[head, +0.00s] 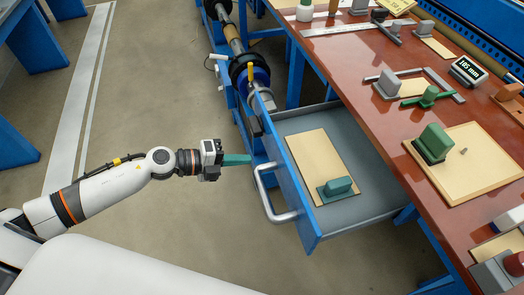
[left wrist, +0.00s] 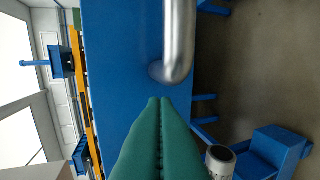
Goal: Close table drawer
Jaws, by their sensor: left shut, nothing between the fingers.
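The table drawer (head: 355,215) stands pulled out from under the red-brown table (head: 390,110). Its blue front (head: 295,195) carries a silver bar handle (head: 268,195). In the left wrist view the blue front (left wrist: 125,60) and the handle (left wrist: 179,40) are close ahead. My left gripper (head: 248,159) has green fingers and is shut and empty, just left of the drawer front near the handle's upper end. In the left wrist view its fingertips (left wrist: 160,99) point at the front below the handle's end; I cannot tell whether they touch. My right gripper is not in view.
Inside the drawer lies a tan board (head: 318,160) with a green block (head: 337,187). A machine shaft (head: 233,38) stands behind the drawer. The floor (head: 150,90) to the left is clear.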

